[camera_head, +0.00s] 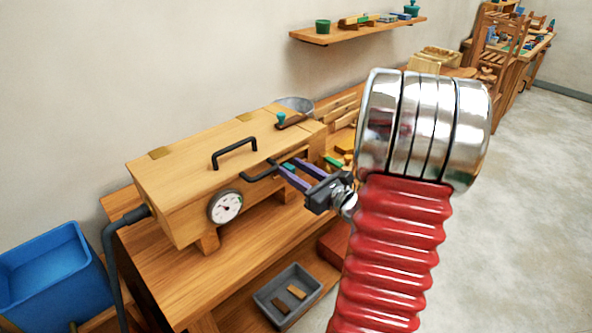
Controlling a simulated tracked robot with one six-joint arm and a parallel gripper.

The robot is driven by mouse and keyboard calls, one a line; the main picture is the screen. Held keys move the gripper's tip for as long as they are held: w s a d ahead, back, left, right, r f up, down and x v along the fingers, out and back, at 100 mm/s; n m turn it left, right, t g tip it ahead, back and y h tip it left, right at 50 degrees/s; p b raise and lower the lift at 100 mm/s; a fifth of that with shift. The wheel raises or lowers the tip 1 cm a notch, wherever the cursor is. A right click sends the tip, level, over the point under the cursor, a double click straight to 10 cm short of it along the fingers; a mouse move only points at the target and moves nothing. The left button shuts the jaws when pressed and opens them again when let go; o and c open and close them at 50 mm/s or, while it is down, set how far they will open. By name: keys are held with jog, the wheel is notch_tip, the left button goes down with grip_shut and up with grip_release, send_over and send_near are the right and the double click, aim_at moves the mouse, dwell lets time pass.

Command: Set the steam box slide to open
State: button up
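The steam box (185,185) is a long wooden box on a wooden bench. A teal knob (281,117) stands on a dark strip at the right end of its top; I cannot tell whether this is the slide, or its setting. A black bar handle (235,152) is on the lid, and another black handle (260,173) is on the front, towards the right. My gripper (287,167) has two purple fingers spread apart, with their tips close to the right end of the front handle. I cannot tell whether they touch it. A teal bit shows between the fingers.
A round dial (225,206) and a dark hose (112,240) are at the box's left end. A grey tray (287,296) with small blocks is below the bench top. A blue bin (55,275) stands at left. A wall shelf (355,32) is above.

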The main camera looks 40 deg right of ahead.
grip_shut()
dwell(0.4)
